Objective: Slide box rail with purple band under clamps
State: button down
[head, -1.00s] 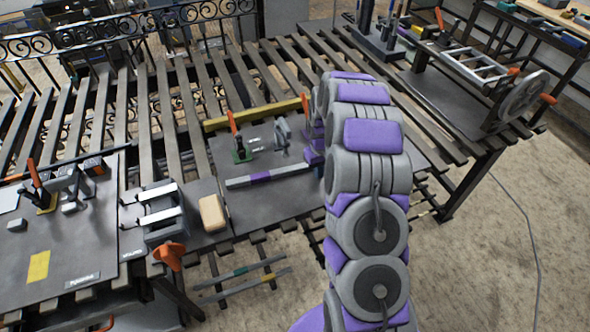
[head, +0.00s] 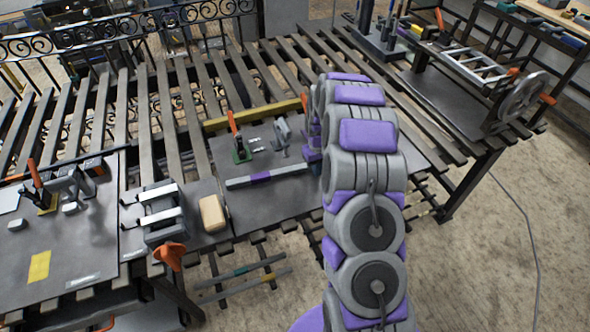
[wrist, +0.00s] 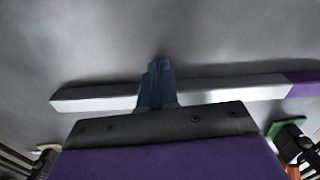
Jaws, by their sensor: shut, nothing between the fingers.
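The grey box rail with a purple band around its middle (head: 261,177) lies on the dark plate in the head view. In the wrist view, a pale stretch of the rail (wrist: 230,88) crosses behind my fingers, with its purple band (wrist: 304,84) at the right edge. A clamp with a green base and orange handle (head: 240,150) and a grey clamp (head: 283,133) stand behind the rail. The green clamp base also shows in the wrist view (wrist: 286,126). My gripper (wrist: 159,66) is shut and empty, overlapping the rail in view; contact cannot be told.
A yellow bar (head: 252,117) lies behind the clamps. A tan block (head: 212,213) and a grey fixture with an orange knob (head: 163,216) are left of the plate. A ladder-like frame with a handwheel (head: 521,100) stands at the right. The slatted table has open gaps.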

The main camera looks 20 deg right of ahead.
jog(key=shift+w+p, duration=0.5)
jog(key=shift+w, duration=2)
jog(key=shift+s, duration=0.15)
jog(key=shift+s, duration=1.1)
jog(key=shift+r, duration=0.1)
jog(key=shift+r+p, duration=1.3)
jog(key=shift+r, duration=2.65)
